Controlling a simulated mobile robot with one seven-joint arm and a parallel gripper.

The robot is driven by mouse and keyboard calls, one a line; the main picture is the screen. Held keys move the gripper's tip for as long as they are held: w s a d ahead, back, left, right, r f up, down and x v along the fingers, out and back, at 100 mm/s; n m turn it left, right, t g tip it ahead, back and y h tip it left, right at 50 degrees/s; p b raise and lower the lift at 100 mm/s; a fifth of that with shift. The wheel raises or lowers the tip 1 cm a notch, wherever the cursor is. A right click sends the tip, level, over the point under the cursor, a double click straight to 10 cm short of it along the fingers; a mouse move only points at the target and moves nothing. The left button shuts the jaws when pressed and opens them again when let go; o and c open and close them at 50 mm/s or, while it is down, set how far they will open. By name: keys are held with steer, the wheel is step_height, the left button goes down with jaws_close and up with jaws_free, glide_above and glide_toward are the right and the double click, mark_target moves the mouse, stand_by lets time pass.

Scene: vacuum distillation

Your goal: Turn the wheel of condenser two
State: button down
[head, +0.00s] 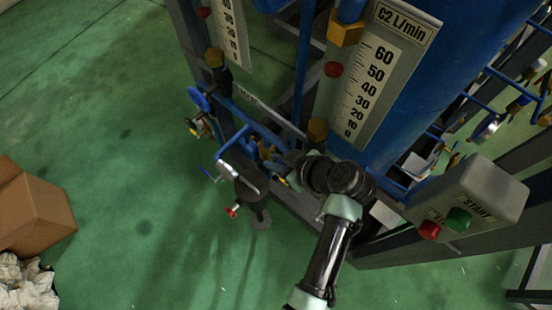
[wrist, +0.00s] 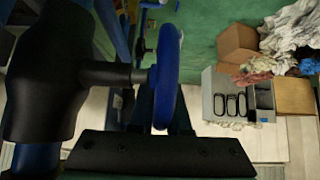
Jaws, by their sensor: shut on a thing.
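In the wrist view, a blue wheel (wrist: 168,70) is seen nearly edge-on at the end of a dark stem (wrist: 115,74) from a thick black valve body (wrist: 45,70). My gripper (wrist: 161,118) is shut on the wheel's near rim, with a dark finger on each side. In the head view, my gripper (head: 282,163) is beside the blue pipework, below the scale plate marked C2 L/min (head: 385,62). The gripped wheel is mostly hidden there by my wrist and the pipes.
Another blue wheel (head: 199,98) is at the left of the pipework. A control box (head: 470,200) with green and red buttons stands right of my arm. A cardboard box (head: 32,212) lies on the open green floor at left. A grey case (wrist: 238,98) shows in the wrist view.

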steer(key=shift+f+y+b, duration=0.1)
steer(key=shift+y+b, duration=0.2)
steer(key=shift+b, duration=0.3)
